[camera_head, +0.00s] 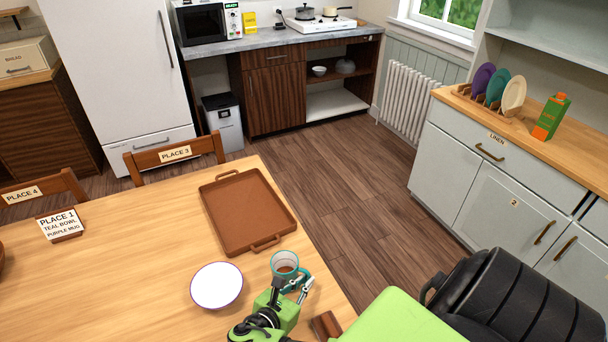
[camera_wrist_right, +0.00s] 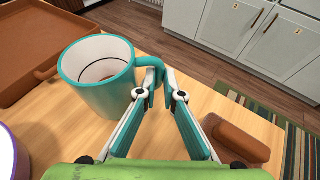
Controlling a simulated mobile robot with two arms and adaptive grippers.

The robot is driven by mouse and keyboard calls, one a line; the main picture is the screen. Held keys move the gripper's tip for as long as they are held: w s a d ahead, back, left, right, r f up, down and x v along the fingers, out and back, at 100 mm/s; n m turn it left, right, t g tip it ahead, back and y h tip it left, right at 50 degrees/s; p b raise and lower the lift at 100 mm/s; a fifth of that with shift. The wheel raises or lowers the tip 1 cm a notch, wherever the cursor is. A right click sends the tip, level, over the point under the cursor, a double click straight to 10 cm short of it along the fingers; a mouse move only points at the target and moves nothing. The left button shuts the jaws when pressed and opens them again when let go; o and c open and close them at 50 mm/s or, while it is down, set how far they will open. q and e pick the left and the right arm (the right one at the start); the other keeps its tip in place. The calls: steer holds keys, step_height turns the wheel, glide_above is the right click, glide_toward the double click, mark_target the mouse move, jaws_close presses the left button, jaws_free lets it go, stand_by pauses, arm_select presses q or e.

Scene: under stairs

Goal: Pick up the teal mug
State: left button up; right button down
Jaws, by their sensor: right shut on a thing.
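The teal mug (camera_head: 284,259) is near the table's front right edge, just below the brown tray in the head view. In the right wrist view the mug (camera_wrist_right: 100,88) is upright, teal outside and white inside, with a brown ring low in it. My right gripper (camera_head: 300,284) is shut on the mug's handle, which points right in the wrist view. The gripper's fingertips (camera_wrist_right: 158,80) meet at the handle. I cannot tell whether the mug's base touches the table. My left gripper is not in view.
A brown tray (camera_head: 218,222) lies empty beyond the mug. A brown block (camera_head: 326,325) sits at the table edge, right of the gripper. A place card (camera_head: 61,222) stands at the left.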

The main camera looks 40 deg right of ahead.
steer(key=w+a+r, duration=0.1)
steer(key=r, duration=0.1)
steer(key=w+a+r, duration=0.1)
steer(key=r, duration=0.1)
steer(key=w+a+r+b, duration=0.1)
steer(key=w+r, duration=0.1)
steer(key=r, duration=0.1)
steer(key=shift+w+a, duration=0.1)
steer(key=shift+a, duration=0.05)
steer(key=w+a+r+b, duration=0.2)
steer(key=w+a+r, duration=0.2)
steer(key=w+a, duration=0.1)
steer(key=shift+w+a+b, duration=0.15)
steer(key=shift+w+b, duration=0.2)
steer(key=shift+w, duration=0.55)
